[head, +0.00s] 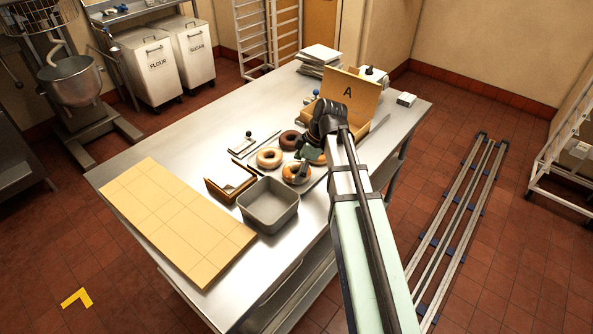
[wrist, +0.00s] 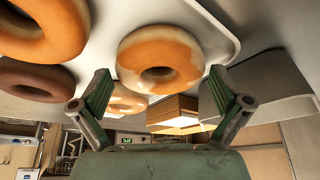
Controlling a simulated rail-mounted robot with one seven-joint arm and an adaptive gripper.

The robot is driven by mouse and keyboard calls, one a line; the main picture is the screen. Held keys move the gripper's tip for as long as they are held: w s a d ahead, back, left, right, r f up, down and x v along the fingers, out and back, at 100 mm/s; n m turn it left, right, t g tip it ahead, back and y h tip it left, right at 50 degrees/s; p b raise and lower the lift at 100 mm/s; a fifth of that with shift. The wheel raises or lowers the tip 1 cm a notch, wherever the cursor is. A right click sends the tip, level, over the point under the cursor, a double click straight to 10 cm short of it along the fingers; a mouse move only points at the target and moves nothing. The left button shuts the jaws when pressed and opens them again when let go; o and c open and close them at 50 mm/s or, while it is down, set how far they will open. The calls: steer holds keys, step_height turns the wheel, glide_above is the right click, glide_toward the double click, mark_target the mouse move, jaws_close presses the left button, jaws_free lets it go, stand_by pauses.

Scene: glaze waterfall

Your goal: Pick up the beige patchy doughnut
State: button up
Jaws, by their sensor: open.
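The patchy doughnut (head: 289,178), orange-tan with pale beige patches, lies on a light tray; it also shows at the upper middle of the wrist view (wrist: 185,54). My gripper (head: 307,161) is over the doughnuts in the head view and covers part of this one. In the wrist view my open gripper (wrist: 160,84) has its two green-padded fingers apart, with nothing held between them. The patchy doughnut appears between and beyond the fingertips. I cannot tell whether a finger touches it.
A pale-topped doughnut (head: 262,158) and a brown doughnut (head: 289,138) lie close by. Another glazed doughnut (wrist: 125,107) shows lower between the fingers. A grey bin (head: 268,212) and a wooden box (head: 218,193) stand in front. An open box marked A (head: 358,92) stands behind.

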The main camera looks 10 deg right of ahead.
steer(key=shift+f, duration=0.15)
steer(key=c, duration=0.8)
